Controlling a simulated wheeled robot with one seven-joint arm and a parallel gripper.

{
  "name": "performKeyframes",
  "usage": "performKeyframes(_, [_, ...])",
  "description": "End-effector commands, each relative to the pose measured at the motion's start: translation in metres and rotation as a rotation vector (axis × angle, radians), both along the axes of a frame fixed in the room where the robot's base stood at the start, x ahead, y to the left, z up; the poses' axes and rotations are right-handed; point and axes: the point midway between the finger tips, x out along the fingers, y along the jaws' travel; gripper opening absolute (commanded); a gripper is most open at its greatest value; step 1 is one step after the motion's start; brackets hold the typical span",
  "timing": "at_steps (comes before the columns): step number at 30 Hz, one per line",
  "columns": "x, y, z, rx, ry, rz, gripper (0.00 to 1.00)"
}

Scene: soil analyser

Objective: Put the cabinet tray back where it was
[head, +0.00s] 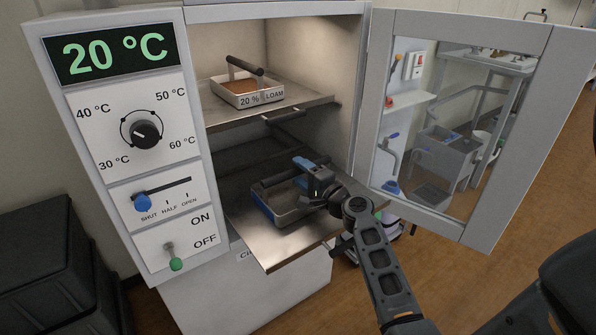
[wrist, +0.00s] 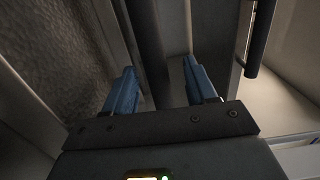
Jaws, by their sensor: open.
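A grey tray (head: 288,218) with a dark bar handle (head: 274,181) and some blue on its left side stands on the lower metal shelf (head: 290,246), which sticks out of the open cabinet. My gripper (head: 299,174) is over this tray at its handle. In the wrist view the blue fingers (wrist: 159,72) are apart, and a dark bar (wrist: 148,40) runs between them. I cannot tell whether they touch it. A second tray (head: 246,97), labelled 20 % LOAM, stands on the upper shelf (head: 222,116) with brown soil in it.
The cabinet door (head: 474,228) with its window stands open on the right. A control panel (head: 140,130) on the left reads 20 °C. Black boxes (head: 45,260) stand at the lower left. Wooden floor (head: 480,285) shows below the door.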

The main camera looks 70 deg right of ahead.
Motion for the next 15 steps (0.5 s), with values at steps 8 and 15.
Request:
performKeyframes(8, [-0.051, 0.03, -0.002, 0.001, 0.002, 0.0, 0.56])
performKeyframes(15, [-0.082, 0.046, -0.001, 0.0, 0.001, 0.0, 0.56])
